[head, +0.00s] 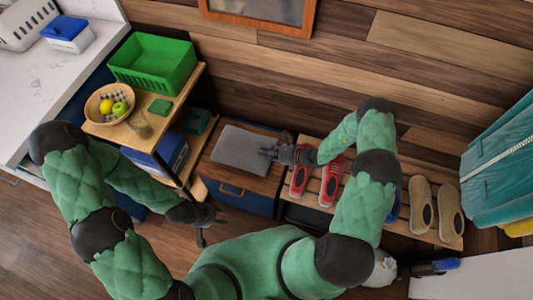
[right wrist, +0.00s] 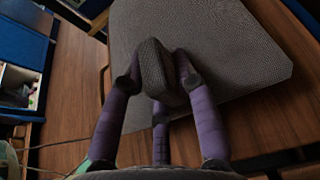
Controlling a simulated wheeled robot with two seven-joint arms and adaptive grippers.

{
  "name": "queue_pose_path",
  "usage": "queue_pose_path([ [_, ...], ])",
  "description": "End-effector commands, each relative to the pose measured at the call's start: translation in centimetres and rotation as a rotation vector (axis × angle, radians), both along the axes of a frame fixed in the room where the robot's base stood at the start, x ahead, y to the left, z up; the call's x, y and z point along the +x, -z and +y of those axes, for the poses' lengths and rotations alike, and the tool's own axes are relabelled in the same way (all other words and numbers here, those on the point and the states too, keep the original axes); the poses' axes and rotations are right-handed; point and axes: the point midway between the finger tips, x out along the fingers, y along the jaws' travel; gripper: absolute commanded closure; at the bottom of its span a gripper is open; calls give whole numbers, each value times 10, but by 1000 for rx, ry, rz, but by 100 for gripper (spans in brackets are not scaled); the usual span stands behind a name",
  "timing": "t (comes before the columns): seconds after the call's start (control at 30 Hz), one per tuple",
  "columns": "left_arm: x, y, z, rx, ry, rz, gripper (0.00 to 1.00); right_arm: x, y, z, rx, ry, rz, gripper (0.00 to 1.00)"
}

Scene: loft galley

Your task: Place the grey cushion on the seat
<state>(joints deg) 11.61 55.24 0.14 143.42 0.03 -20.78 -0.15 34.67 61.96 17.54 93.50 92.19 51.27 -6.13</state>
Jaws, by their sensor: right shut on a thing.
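The grey cushion (head: 241,149) is a flat square slab over the wooden seat (head: 272,184), a low bench top with a blue drawer front. My right gripper (head: 270,153) is at its right edge. In the right wrist view its purple fingers (right wrist: 165,80) are shut on a grey raised piece of the cushion (right wrist: 220,40). The cushion appears flat and within the seat top; I cannot tell if it rests fully on it. My left gripper (head: 207,228) is empty in front of the shelf, left of the seat, its fingers apart.
A slatted shoe rack (head: 384,215) with red shoes (head: 331,180) and beige shoes (head: 421,205) stands right of the seat. Left is a wooden shelf unit (head: 112,132) with a green basket (head: 153,63) and a fruit bowl (head: 90,107). A plank wall (head: 300,80) is behind.

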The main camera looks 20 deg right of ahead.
Motion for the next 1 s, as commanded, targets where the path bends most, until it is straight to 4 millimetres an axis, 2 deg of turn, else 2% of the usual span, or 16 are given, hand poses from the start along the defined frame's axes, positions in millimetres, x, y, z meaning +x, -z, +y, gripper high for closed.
queue_pose_path([
  [0.2,0,1,0,0,0,-1,60,0,2,0,0,0,-1,100],
  [0.23,0,1,0,0,0,-1,60,0,2,0,0,0,0,68],
  [0.3,0,1,0,0,0,-1,60,0,1,0,0,0,0,48],
  [0.73,0,-3,0,0,0,0,60,0,-3,0,0,0,0,47],
  [1.0,0,-20,0,0,0,0,60,-23,-21,-35,0,6,1,47],
])
